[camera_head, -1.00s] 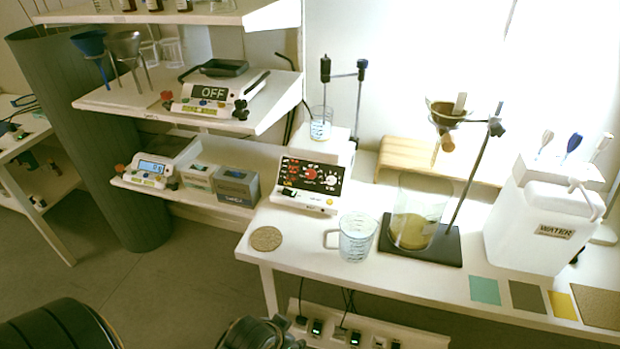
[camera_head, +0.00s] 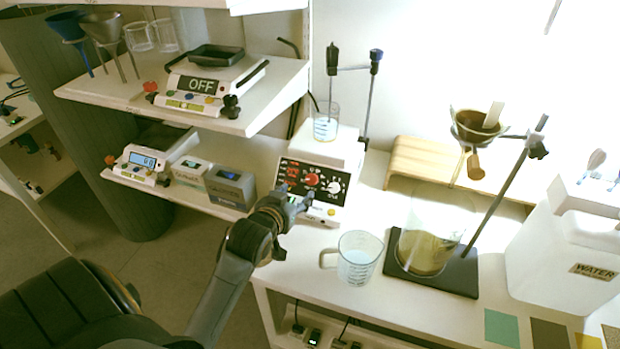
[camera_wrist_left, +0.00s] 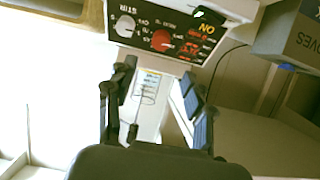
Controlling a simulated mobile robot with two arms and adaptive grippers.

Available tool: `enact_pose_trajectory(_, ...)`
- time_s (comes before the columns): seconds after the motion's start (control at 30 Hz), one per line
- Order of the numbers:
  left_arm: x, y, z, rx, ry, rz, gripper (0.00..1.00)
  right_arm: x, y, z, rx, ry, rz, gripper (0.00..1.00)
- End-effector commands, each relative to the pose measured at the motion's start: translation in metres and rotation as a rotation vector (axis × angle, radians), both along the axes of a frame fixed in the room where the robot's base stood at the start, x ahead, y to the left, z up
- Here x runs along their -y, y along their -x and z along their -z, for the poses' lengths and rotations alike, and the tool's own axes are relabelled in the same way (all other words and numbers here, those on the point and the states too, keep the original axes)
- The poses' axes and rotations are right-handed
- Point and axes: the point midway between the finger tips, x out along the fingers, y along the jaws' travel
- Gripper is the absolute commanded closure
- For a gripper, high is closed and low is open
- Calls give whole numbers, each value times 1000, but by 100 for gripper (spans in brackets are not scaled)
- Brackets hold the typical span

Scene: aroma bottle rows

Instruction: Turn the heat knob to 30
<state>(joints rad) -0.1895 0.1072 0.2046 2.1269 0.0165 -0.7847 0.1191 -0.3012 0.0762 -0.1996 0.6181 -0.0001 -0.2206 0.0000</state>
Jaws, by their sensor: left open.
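The hotplate stirrer (camera_head: 327,153) stands on the bench with a black front panel. Its red heat knob (camera_head: 312,180) sits left of the white stir knob (camera_head: 334,187). In the left wrist view the panel is upside down, with the red knob (camera_wrist_left: 162,41) above the gap between my fingers and the white knob (camera_wrist_left: 125,25) to its left. My left gripper (camera_head: 296,201) is in front of the panel's lower left part, covering some of it. My right gripper is out of view.
A beaker (camera_head: 325,122) stands on the stirrer. A glass jug (camera_head: 357,260) stands right of my arm on the bench. Boxes (camera_head: 231,186) and a scale (camera_head: 142,165) sit on the left shelf. A large beaker (camera_head: 428,240) stands on a black stand base.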

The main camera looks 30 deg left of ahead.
Motion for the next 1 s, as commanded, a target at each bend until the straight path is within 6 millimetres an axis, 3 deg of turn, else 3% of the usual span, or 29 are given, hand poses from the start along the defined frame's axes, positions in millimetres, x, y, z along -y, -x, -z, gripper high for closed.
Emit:
enact_pose_trajectory(0.07, -4, -18, 7, 1, 0, 0, 47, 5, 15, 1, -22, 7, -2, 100)
enact_pose_trajectory(0.17, -9, -37, 15, 0, -1, 0, 47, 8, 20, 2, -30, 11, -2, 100)
enact_pose_trajectory(0.5, -20, -86, 36, 0, 0, 1, 47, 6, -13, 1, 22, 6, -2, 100)
enact_pose_trajectory(0.93, -22, -95, 40, -1, 0, 1, 47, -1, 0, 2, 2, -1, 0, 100)
enact_pose_trajectory(0.97, -22, -95, 40, -1, 0, 1, 49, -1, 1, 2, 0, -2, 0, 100)
enact_pose_trajectory(1.0, -22, -95, 40, -1, 0, 1, 57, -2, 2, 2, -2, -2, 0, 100)
